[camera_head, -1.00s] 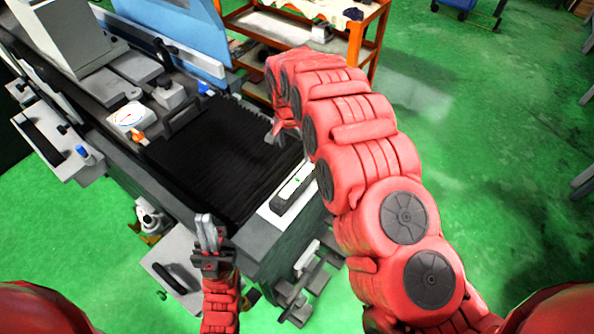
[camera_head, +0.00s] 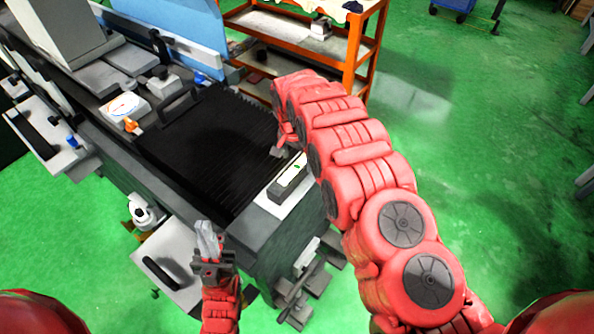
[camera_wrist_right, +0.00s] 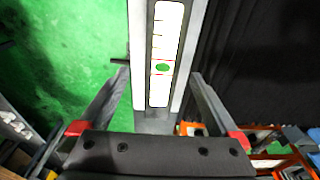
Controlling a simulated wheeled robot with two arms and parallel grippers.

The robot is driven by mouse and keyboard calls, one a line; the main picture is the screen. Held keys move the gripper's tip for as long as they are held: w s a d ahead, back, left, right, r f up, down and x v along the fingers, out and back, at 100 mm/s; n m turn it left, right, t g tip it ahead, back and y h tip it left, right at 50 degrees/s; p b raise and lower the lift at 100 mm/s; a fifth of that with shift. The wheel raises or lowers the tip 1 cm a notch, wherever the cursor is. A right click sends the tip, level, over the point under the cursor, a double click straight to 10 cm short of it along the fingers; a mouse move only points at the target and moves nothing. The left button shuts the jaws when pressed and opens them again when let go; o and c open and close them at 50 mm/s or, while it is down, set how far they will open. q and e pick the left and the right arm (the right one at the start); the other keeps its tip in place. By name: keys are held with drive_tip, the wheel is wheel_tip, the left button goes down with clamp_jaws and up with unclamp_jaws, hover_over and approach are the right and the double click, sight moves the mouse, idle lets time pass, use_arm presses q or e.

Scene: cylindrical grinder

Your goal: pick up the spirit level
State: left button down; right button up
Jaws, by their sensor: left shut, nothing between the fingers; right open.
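The spirit level (camera_head: 288,181) is a dark bar with a pale top and a small green vial. It lies on the light end ledge of the grinder. In the right wrist view the level (camera_wrist_right: 166,45) runs up the picture between the fingers of my open right gripper (camera_wrist_right: 165,95). The fingers stand apart from its sides, with nothing held. In the head view my right gripper (camera_head: 283,145) is just behind the level, partly hidden by my arm. My left gripper (camera_head: 207,240) is shut and empty, in front of the grinder's near side.
The black ribbed bellows (camera_head: 205,150) lies left of the level. Levers and handles (camera_head: 300,290) stick out below the ledge. An orange shelf cart (camera_head: 350,60) stands behind. Green floor is free at right.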

sight(297, 167)
wheel_tip(297, 167, down, 2)
drive_tip(key=shift+w+a+p, duration=0.1)
drive_tip(key=shift+p, duration=0.8)
drive_tip(key=shift+w+f, duration=0.15)
drive_tip(key=shift+f, duration=1.25)
clamp_jaws()
